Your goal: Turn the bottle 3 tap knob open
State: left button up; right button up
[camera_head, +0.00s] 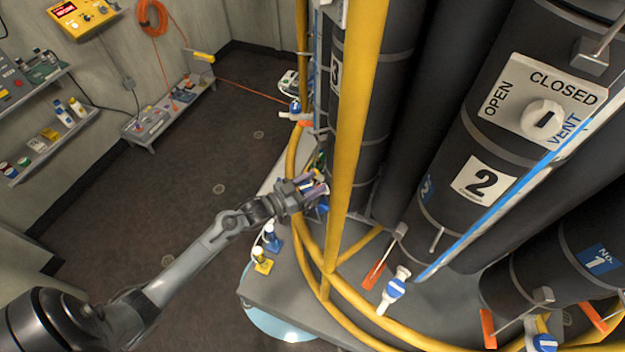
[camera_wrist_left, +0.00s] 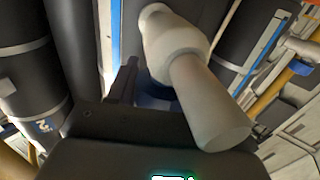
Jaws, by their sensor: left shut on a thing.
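The black bottle 3 (camera_head: 362,120) stands upright behind a yellow post, with part of its number label (camera_head: 336,75) showing. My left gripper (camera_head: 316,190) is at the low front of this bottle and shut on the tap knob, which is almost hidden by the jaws. In the left wrist view the pale tap body and spout (camera_wrist_left: 195,75) stand close in front of the jaws. A dark blue bit of the tap knob (camera_wrist_left: 158,92) shows below the spout, beside a dark finger. The knob's turn angle cannot be told. My right gripper is not in view.
The yellow post (camera_head: 357,110) and curved yellow rail (camera_head: 310,265) run close beside my left gripper. Bottle 2's tap (camera_head: 395,289) and a red-orange handle (camera_head: 373,275) are to the right. Small yellow and blue bottles (camera_head: 262,262) stand on the platform. The floor at left is clear.

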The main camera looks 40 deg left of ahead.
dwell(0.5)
pick_arm(q)
jog(key=o, duration=1)
jog(key=shift+c, duration=0.2)
jog(key=shift+s, duration=0.1)
jog(key=v, duration=1)
jog(key=shift+s+b, duration=0.3)
jog(key=shift+b, duration=0.1)
